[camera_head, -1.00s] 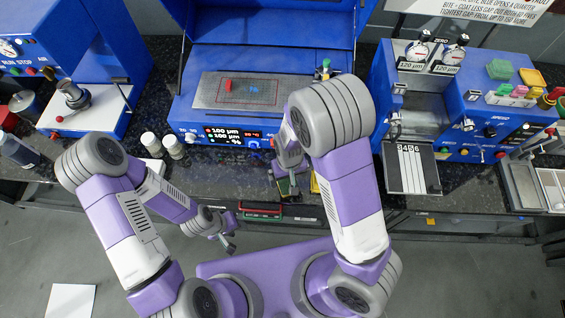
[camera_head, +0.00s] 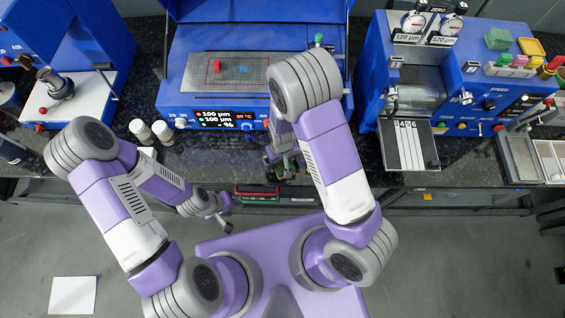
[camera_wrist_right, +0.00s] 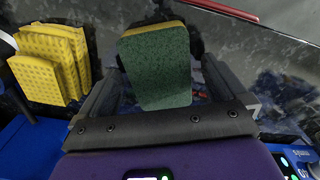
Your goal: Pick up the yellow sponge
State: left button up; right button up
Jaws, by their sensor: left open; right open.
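In the right wrist view, a sponge with a dark green face (camera_wrist_right: 158,72) and a thin yellow edge lies between the fingers of my right gripper (camera_wrist_right: 160,48). The fingers are apart, and I cannot tell whether they touch it. Several dimpled yellow sponge pieces (camera_wrist_right: 55,62) stand close together left of this gripper. In the head view my right gripper (camera_head: 281,170) is at the counter's front edge, partly hidden by my arm, with only a small dark green patch showing there. My left gripper (camera_head: 222,216) is open and empty, below the counter edge, away from the sponges.
A blue machine with a grey plate (camera_head: 225,72) stands behind my right gripper. Two small white-lidded jars (camera_head: 150,132) are left of it. A striped gauge plate (camera_head: 408,145) lies to the right. Green (camera_head: 497,39) and yellow (camera_head: 531,47) blocks sit on the right machine.

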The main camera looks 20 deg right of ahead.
jog(key=c, duration=1.2)
notch_tip(320, 180, up, 10)
jog(key=p, duration=0.2)
